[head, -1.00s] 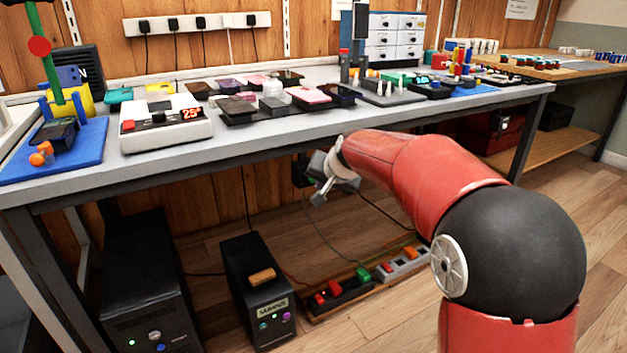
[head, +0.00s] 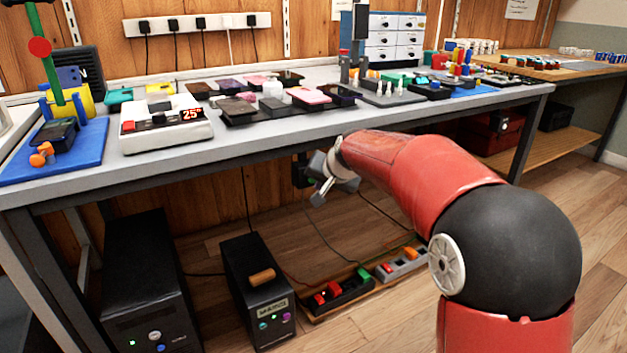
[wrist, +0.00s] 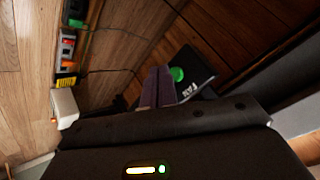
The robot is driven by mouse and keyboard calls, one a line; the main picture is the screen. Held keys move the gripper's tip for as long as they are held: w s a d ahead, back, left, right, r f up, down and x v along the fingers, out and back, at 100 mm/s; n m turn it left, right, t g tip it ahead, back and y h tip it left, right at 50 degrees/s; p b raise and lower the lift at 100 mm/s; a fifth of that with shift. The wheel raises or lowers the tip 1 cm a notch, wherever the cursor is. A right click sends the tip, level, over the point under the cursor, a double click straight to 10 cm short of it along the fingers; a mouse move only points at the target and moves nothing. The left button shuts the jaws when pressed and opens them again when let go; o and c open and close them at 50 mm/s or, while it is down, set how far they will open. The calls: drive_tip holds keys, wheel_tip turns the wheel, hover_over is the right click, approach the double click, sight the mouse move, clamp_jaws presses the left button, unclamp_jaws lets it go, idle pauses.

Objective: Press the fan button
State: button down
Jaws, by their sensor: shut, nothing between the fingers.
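A black box (wrist: 196,82) with a round, lit green button (wrist: 177,74) shows in the wrist view. It bears a small white label that I cannot read clearly, so I cannot tell for certain that it is the fan button. My gripper (wrist: 158,72) is shut and empty, its fingertips just left of the green button in that view. I cannot tell whether they touch the box. In the head view my gripper (head: 320,196) hangs below the workbench edge. A dark box (head: 300,170) shows partly behind it, with its front hidden.
The workbench (head: 250,140) lies above my gripper and carries phones and a white device (head: 165,125) reading 25. Below stand a black computer case (head: 148,275), a smaller black box (head: 250,255) with buttons, and power strips (head: 345,292) on the floor. Cables hang behind my gripper.

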drive_tip(key=shift+w+a, duration=0.2)
drive_tip(key=shift+w, duration=0.05)
drive_tip(key=shift+w+a+p, duration=0.2)
drive_tip(key=shift+w+p, duration=0.15)
drive_tip(key=shift+p, duration=0.15)
idle(0.5)
drive_tip(key=shift+s, duration=0.1)
drive_tip(key=shift+s+d+b, duration=0.5)
drive_tip(key=shift+s+b, duration=0.15)
drive_tip(key=s+d+b, duration=0.3)
drive_tip(key=s, duration=0.2)
drive_tip(key=shift+d, duration=0.2)
idle(0.4)
